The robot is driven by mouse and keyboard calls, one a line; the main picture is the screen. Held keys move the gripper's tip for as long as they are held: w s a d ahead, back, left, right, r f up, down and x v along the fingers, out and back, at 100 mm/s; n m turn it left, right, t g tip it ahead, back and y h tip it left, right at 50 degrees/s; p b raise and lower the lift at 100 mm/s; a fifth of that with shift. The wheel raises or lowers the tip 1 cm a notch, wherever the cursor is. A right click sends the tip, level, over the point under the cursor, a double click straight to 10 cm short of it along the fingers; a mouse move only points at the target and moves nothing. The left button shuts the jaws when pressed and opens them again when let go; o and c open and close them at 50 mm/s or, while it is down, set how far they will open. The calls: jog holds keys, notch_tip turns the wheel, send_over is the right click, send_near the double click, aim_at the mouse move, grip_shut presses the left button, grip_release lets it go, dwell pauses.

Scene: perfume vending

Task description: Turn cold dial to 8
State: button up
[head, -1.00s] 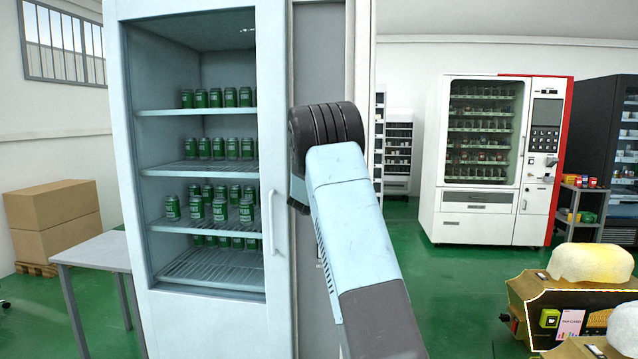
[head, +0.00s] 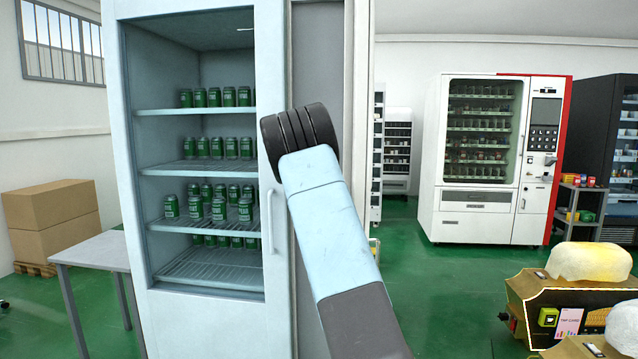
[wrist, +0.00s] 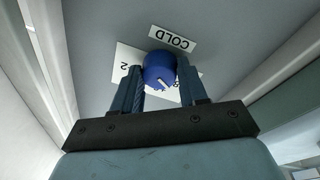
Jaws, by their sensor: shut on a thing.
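The cold dial (wrist: 158,68) is a round blue knob on a grey panel in the wrist view. A white mark on it points toward the lower right of the picture. A white label reading COLD (wrist: 172,39) is above it, upside down. A white scale plate (wrist: 122,72) lies behind the knob, with a 2 on the left and what looks like an 8 at lower right, partly covered. My gripper (wrist: 159,74) is shut on the dial, one finger on each side. The head view shows neither the dial nor my gripper.
A tall pale fridge cabinet (head: 133,200) with green cans stands ahead, its handle (head: 272,222) beside my arm. A small table (head: 95,251) and cardboard boxes (head: 52,222) are on the left. A white vending machine (head: 478,215) stands at the back right. Green floor between is open.

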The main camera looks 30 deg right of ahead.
jog(key=shift+w+a+r+n, duration=0.1)
jog(key=shift+a+r+n, duration=0.05)
jog(key=shift+a+n, duration=0.15)
jog(key=o, duration=1)
jog(key=shift+d, duration=0.15)
jog(key=shift+o, duration=0.2)
jog(key=shift+f, duration=0.2)
jog(key=v, duration=1.3)
jog(key=shift+s, duration=0.35)
jog(key=shift+f, duration=0.1)
